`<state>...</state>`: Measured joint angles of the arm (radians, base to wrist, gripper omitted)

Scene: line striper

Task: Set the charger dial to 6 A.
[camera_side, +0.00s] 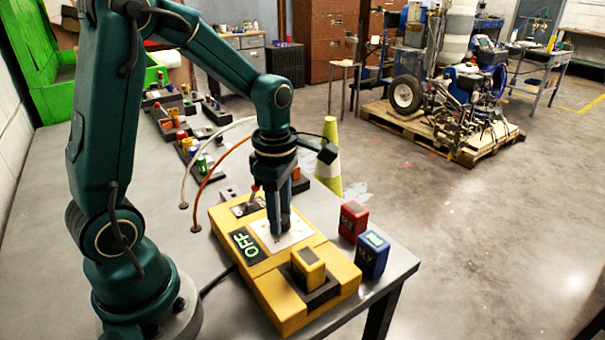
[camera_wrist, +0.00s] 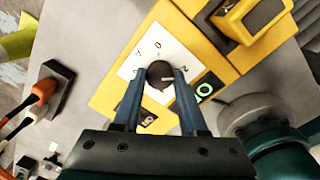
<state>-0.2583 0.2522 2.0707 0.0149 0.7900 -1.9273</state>
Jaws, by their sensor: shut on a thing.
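The yellow charger box (camera_side: 330,262) sits on the grey table. Its green display (camera_side: 246,245) reads OFF. A white dial plate (camera_side: 297,232) on its top also shows in the wrist view (camera_wrist: 136,66), with printed marks partly legible. The round black dial knob (camera_wrist: 159,73) has a pale pointer line toward the right of the wrist picture. My gripper (camera_side: 278,230) points straight down over the plate. In the wrist view its blue fingers (camera_wrist: 160,76) stand on either side of the knob and are shut on it. The knob is hidden in the side view.
A yellow battery (camera_side: 309,266) stands in the charger's black dock. A red battery (camera_side: 353,220) and a blue battery (camera_side: 373,255) stand beside the charger near the table edge. A red-tipped lever (camera_side: 254,192) rises at the back. Orange and white cables run behind.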

